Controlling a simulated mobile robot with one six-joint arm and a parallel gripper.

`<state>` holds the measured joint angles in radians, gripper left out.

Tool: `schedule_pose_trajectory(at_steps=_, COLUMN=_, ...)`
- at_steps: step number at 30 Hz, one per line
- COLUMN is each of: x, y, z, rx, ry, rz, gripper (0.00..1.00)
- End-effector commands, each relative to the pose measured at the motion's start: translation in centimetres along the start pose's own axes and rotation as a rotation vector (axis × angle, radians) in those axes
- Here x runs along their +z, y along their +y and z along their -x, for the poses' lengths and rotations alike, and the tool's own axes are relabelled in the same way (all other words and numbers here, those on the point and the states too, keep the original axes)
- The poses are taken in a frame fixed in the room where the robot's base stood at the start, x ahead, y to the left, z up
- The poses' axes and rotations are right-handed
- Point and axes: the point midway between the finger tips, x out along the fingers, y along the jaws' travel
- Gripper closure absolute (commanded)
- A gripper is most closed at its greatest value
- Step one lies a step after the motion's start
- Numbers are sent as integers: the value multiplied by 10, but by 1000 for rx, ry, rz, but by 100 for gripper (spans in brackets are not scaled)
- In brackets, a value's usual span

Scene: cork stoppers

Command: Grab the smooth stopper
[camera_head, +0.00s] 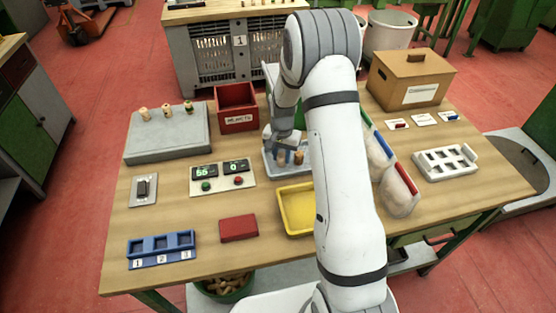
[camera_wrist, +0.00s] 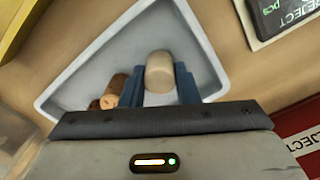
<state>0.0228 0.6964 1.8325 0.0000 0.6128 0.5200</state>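A pale, smooth-looking stopper (camera_wrist: 160,72) stands between the two blue fingers of my gripper (camera_wrist: 160,84) in the wrist view. The fingers are close to its sides; I cannot tell whether they press on it. It is over or in a light grey tray (camera_wrist: 75,83). Two brown stoppers (camera_wrist: 114,92) are in the tray just left of the left finger, one darker at its end. In the head view my gripper (camera_head: 285,153) is down at the tray (camera_head: 270,168), and a brown stopper (camera_head: 299,157) shows beside it. My arm hides part of the tray.
A red reject box (camera_head: 236,122) stands behind left of the tray. A counter panel (camera_head: 222,178) is to its left, a yellow tray (camera_head: 298,222) in front. A grey block (camera_head: 167,150) holds several stoppers. A cardboard box (camera_head: 410,92) stands at the back right.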

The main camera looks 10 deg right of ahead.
Motion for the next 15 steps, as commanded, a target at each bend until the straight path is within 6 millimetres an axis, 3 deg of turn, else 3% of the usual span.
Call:
schedule_pose_trajectory(at_steps=8, x=0, y=0, z=0, rx=0, ry=0, rz=-1, gripper=94)
schedule_pose_trajectory(at_steps=15, x=-1, y=0, z=2, rx=-1, ry=1, rz=-1, gripper=94)
